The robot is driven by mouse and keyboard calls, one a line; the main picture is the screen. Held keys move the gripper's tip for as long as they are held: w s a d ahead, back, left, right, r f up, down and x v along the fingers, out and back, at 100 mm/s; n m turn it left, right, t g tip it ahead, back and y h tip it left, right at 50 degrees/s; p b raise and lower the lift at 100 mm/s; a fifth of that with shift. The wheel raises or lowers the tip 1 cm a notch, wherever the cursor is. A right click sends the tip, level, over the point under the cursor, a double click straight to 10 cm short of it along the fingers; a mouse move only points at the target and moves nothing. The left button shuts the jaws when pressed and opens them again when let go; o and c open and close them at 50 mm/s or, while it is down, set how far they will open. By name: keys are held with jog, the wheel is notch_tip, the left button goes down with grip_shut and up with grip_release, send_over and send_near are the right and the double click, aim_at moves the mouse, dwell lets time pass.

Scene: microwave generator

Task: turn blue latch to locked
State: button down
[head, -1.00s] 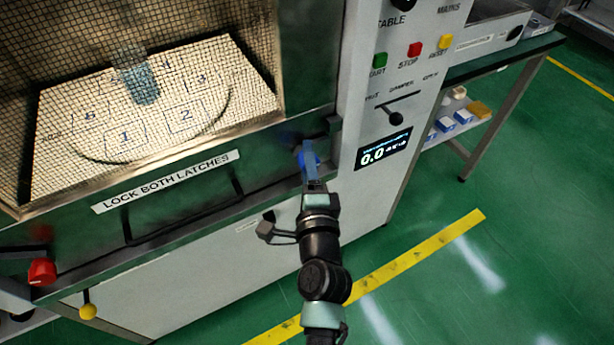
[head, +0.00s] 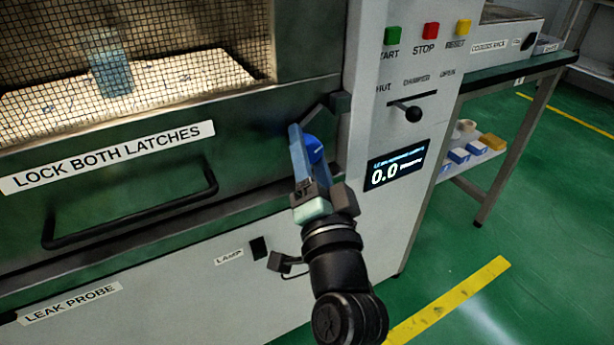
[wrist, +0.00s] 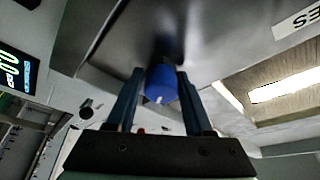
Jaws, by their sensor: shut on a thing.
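The blue latch knob (head: 314,148) is at the right end of the oven door's lower edge, and a dark latch arm (head: 322,108) slants up and right from it toward a block on the frame. My gripper (head: 304,142) reaches up from below and is shut on the blue knob. In the wrist view, the knob (wrist: 162,84) sits between the two fingers of my gripper (wrist: 160,76). The fingers hide part of the knob in the head view.
A black door handle (head: 135,215) and a "LOCK BOTH LATCHES" label (head: 108,157) are left of my gripper. A control panel with a lit display (head: 396,166) and a damper lever (head: 412,112) is to the right. Green floor lies open at lower right.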

jog(key=shift+d+r+n+b, duration=0.15)
jog(key=shift+d+n+b, duration=0.1)
jog(key=shift+n+b, duration=0.5)
jog(key=shift+a+r+b, duration=0.1)
jog(key=shift+r+b, duration=0.15)
jog(key=shift+b, duration=0.05)
jog(key=shift+c, duration=1.8)
grip_release()
jog(key=shift+y, duration=0.4)
jog(key=shift+a+f, duration=0.1)
jog(key=shift+f, duration=0.05)
jog(key=shift+f, duration=0.1)
jog(key=shift+s+f, duration=0.2)
jog(key=shift+s, duration=0.25)
jog(key=b+v, duration=0.1)
jog(key=v, duration=1.1)
jog(key=shift+r, duration=0.1)
